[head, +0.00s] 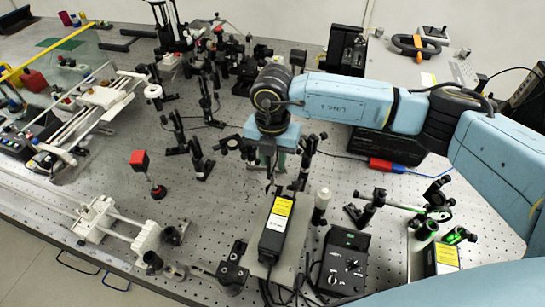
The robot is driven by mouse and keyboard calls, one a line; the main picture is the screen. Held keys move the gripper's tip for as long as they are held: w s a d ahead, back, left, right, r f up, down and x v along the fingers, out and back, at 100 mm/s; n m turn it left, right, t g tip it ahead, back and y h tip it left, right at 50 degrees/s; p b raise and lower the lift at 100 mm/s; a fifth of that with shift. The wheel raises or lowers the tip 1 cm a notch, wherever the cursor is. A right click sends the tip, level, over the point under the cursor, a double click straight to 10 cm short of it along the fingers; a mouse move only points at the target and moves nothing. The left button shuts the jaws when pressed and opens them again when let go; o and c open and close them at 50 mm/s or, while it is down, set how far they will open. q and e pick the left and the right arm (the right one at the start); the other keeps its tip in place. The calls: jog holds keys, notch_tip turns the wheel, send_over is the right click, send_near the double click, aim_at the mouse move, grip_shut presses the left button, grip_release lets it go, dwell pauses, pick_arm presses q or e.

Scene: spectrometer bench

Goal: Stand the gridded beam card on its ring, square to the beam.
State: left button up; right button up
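My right gripper (272,176) points down over the middle of the optical bench, among dark posts and mounts. Its fingers are small and partly lost against the parts behind them, so I cannot tell whether they are open or hold anything. I cannot make out the gridded beam card or its ring with certainty in the head view. They may be hidden by the gripper or the crowded mounts. My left gripper is not in view.
A yellow-labelled black box (277,226) and a black controller (343,264) stand in front of the gripper. A red cube on a post (140,160) is to the left. Dark post mounts (199,158) crowd the gripper's left side. The perforated bench top (215,205) has bare room at front left.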

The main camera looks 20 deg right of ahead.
notch_tip(320, 180, up, 12)
jog(key=shift+b, duration=0.85)
